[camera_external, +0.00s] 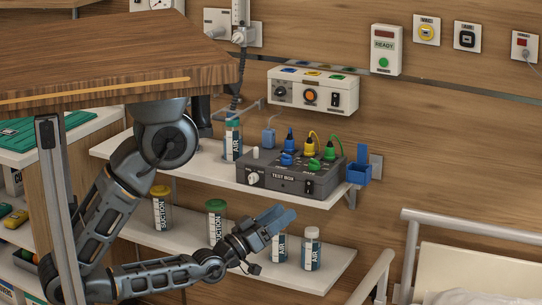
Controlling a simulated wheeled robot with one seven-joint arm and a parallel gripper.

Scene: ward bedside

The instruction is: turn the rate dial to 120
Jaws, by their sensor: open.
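The test box (290,175) is a grey unit on the upper white shelf. A white knob (253,178) sits on its front at the left, and blue and green knobs are on its top. A white wall panel (345,92) above it carries a dark round dial (281,93) and an orange knob (310,97). Lettering is too small to tell which one is the rate dial or where it points. My gripper (282,217) has blue-grey fingers, is open and appears empty. It appears below and in front of the test box, apart from it.
Bottles labelled AIR (312,250) and SUCTION (162,208) stand on the lower shelf (325,278), some near my gripper. Another AIR bottle (233,140) stands left of the test box. A blue holder (359,170) is at its right. Bed rails (440,218) are at lower right.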

